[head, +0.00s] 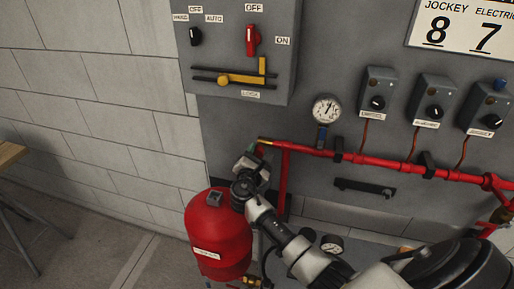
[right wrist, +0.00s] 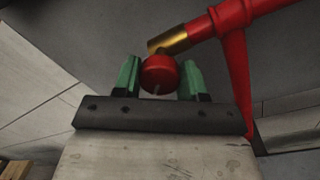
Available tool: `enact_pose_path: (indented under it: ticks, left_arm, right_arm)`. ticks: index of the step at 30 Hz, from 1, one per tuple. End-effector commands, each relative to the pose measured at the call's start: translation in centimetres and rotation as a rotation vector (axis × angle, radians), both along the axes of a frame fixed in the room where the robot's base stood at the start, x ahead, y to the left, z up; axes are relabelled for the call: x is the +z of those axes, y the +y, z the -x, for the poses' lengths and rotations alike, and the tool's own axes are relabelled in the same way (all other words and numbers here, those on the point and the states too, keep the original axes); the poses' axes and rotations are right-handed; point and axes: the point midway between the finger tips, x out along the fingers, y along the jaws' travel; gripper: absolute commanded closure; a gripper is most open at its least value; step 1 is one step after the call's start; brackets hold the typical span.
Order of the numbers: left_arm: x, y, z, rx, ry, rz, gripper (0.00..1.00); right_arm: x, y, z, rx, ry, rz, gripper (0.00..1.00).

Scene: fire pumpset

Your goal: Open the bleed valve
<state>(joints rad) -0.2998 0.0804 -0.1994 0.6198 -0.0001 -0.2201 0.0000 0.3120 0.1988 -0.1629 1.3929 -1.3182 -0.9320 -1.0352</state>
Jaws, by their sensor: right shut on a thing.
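The bleed valve's round red knob (right wrist: 158,72) sits by a brass fitting (right wrist: 170,42) at the end of the red pipe (right wrist: 229,16). In the head view the brass end (head: 265,141) shows at the left end of the pipe, but my gripper hides the knob there. My right gripper (head: 254,154) reaches up to this pipe end. In the right wrist view its green fingertips (right wrist: 160,80) stand on both sides of the knob, and it is shut on it. My left gripper is not in view.
A red tank (head: 218,235) stands below my right gripper. A pressure gauge (head: 326,109) and several grey switch boxes (head: 378,93) are above the pipe. A grey control panel (head: 240,50) with a red switch hangs above. Open floor lies left, by a wooden table (head: 8,154).

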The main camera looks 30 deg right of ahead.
Motion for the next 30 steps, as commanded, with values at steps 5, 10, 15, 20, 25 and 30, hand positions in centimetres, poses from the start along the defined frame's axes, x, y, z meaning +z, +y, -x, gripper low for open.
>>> enact_pose_path:
  ticks: [5, 10, 15, 20, 25, 30]
  left_arm:
    - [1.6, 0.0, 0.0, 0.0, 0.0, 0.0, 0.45]
    - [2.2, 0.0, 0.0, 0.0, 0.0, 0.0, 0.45]
    - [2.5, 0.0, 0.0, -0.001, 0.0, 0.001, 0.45]
    - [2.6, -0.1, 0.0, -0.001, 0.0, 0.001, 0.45]
    - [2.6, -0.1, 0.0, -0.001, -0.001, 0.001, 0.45]
    - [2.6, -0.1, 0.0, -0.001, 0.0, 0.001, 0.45]
  right_arm:
    - [0.9, -0.3, -0.1, -0.003, 0.077, 0.08, 0.82]
    - [0.9, -0.3, -0.1, -0.004, 0.132, 0.127, 0.82]
    - [0.8, -0.3, -0.2, -0.004, 0.162, 0.154, 0.82]
    - [0.8, -0.3, -0.2, -0.005, 0.171, 0.163, 0.82]
    - [0.7, -0.3, -0.2, -0.005, 0.172, 0.163, 0.82]
    - [0.8, -0.3, -0.2, -0.005, 0.171, 0.163, 0.82]
